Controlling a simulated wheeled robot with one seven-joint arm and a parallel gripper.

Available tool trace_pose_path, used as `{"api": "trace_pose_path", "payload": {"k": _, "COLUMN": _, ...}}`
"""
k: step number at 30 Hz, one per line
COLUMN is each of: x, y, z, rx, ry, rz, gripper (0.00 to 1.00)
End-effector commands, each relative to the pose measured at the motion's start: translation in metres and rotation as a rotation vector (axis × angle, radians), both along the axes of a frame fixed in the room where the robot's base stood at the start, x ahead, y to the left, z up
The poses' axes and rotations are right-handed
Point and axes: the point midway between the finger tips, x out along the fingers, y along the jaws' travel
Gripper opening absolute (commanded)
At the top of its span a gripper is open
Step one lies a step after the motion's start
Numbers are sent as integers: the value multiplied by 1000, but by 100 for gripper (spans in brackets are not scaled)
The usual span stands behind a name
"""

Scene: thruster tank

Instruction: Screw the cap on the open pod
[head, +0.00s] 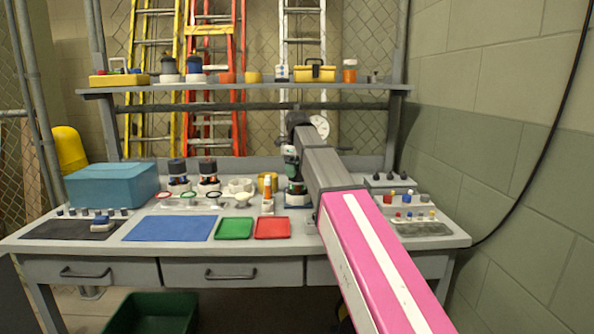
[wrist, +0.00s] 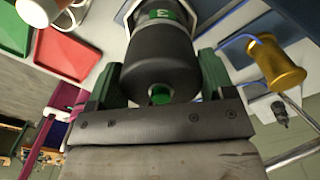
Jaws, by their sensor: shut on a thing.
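A pod (head: 296,187) with a dark body and a green band stands upright at the back of the bench, under my gripper (head: 292,162). In the wrist view the pod's green marked band (wrist: 160,15) shows beyond a dark grey cap (wrist: 160,62) with a small green tip. The green fingers of my gripper (wrist: 159,72) are on both sides of this dark cap and shut on it. The cap looks in line with the pod. The seam between them is not clear, so I cannot tell how far it is screwed on.
Two dark-topped pods (head: 208,176) stand left on the bench. A gold cylinder (wrist: 277,62) and an orange-and-white bottle (head: 267,198) are close by. Red (head: 273,228) and green (head: 234,228) trays lie in front. A blue box (head: 112,186) is far left. A shelf (head: 250,88) runs above.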

Motion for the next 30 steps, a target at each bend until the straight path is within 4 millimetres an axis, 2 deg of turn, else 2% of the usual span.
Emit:
{"api": "trace_pose_path", "payload": {"k": 9, "x": 0, "y": 0, "z": 0, "rx": 1, "ry": 1, "rz": -324, "gripper": 55}}
{"api": "trace_pose_path", "payload": {"k": 19, "x": -1, "y": 0, "z": 0, "rx": 1, "ry": 3, "rz": -369, "gripper": 55}}
{"api": "trace_pose_path", "payload": {"k": 20, "x": -1, "y": 0, "z": 0, "rx": 1, "ry": 3, "rz": -369, "gripper": 85}}
{"api": "trace_pose_path", "payload": {"k": 21, "x": -1, "y": 0, "z": 0, "rx": 1, "ry": 3, "rz": -368, "gripper": 98}}
{"api": "trace_pose_path", "payload": {"k": 30, "x": 0, "y": 0, "z": 3, "rx": 1, "ry": 1, "rz": -367, "gripper": 100}}
